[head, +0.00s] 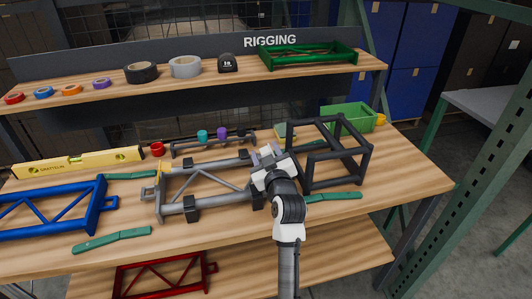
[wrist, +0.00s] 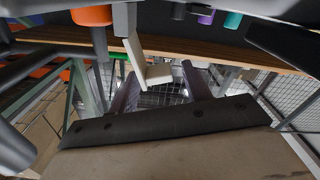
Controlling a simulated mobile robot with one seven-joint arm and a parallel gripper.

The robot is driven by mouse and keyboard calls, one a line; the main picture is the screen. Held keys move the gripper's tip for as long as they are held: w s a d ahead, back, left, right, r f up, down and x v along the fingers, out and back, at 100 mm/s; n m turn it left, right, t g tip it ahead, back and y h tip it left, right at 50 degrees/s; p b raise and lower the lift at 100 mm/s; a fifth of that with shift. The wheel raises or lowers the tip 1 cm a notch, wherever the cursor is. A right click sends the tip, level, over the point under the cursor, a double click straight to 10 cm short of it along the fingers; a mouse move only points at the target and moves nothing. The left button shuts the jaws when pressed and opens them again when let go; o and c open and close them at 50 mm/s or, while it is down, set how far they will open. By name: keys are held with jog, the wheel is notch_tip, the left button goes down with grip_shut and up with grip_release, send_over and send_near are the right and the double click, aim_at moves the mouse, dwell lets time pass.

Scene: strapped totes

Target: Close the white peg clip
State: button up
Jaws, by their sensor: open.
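My gripper (head: 264,153) is over the right end of the grey strapped frame (head: 205,183), beside the black cube frame in the head view. In the wrist view my gripper (wrist: 160,72) shows two dark fingers spread apart, with nothing clamped between them. A cream-white L-shaped piece (wrist: 152,74), which looks like the white peg clip, shows near the left fingertip. Its two arms stand at an open angle. I cannot tell whether a finger touches it. In the head view my gripper seems to hide it.
The black cube frame (head: 329,154) stands close on the right. Teal (head: 202,136) and purple (head: 222,132) pegs stand on a rail behind. A blue frame (head: 55,211) lies left, a yellow level (head: 78,162) behind it. A green bin (head: 350,117) stands back right.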

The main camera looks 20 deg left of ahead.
jog(key=shift+c, duration=0.5)
jog(key=c, duration=0.8)
jog(key=shift+m, duration=0.3)
jog(key=shift+w+d+r+m+p, duration=0.15)
jog(key=shift+d+r+m+p, duration=0.1)
jog(key=shift+m, duration=0.35)
jog(key=shift+w+d+r+m+p, duration=0.15)
jog(key=shift+d+m+p, duration=0.1)
jog(key=shift+m, duration=0.35)
jog(key=shift+w+d+r+m+p, duration=0.1)
jog(key=shift+w+d+m+p, duration=0.15)
jog(key=shift+m, duration=0.55)
jog(key=shift+w+d+r+m+p, duration=0.15)
jog(key=shift+d+m, duration=0.1)
jog(key=shift+m, duration=0.55)
jog(key=shift+f, duration=0.1)
